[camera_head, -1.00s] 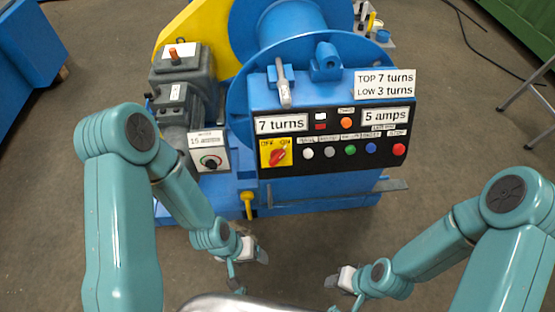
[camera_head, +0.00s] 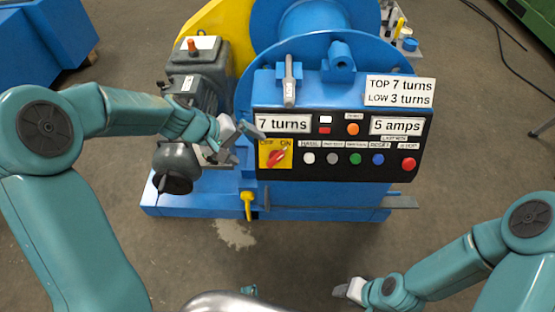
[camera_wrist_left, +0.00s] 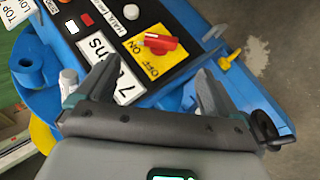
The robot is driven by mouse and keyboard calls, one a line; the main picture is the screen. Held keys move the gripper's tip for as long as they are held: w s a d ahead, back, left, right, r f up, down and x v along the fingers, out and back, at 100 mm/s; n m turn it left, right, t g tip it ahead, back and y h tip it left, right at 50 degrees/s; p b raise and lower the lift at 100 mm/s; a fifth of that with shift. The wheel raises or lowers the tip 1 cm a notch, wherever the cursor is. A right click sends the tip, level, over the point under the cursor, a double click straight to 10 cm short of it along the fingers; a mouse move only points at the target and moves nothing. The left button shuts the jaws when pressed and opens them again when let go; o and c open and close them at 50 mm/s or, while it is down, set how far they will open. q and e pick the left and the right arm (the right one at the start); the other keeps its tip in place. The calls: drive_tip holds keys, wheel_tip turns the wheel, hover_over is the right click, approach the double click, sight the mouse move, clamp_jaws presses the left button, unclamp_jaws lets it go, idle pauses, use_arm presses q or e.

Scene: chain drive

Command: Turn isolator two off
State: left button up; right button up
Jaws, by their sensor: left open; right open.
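A red rotary switch (camera_head: 277,158) sits on a yellow plate marked OFF and ON at the left end of the black control panel (camera_head: 340,170). Its handle slants up and right, toward ON. It also shows in the left wrist view, a red handle (camera_wrist_left: 160,44) on the yellow plate. No label reading "isolator two" is legible. My left gripper (camera_head: 245,143) is open and empty, just left of the plate. In the left wrist view its fingers (camera_wrist_left: 155,88) are spread, with the switch beyond them. My right gripper (camera_head: 346,291) is open, low at the front, away from the panel.
Several push buttons (camera_head: 355,159) line the panel right of the switch. A yellow handle (camera_head: 248,203) sticks out below it. A grey lever (camera_head: 290,80) stands above the panel. A grey motor (camera_head: 197,75) is behind my left arm. Floor in front is clear.

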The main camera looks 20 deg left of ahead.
sight(274, 160)
use_arm(q)
drive_tip(key=b+x, duration=0.1)
drive_tip(key=x, duration=1.2)
drive_tip(key=shift+a+f, duration=0.15)
drive_tip(key=shift+a, duration=0.05)
drive_tip(key=shift+w+d+f+b, duration=0.3)
drive_tip(key=shift+d+f, duration=0.05)
drive_tip(key=shift+f, duration=0.05)
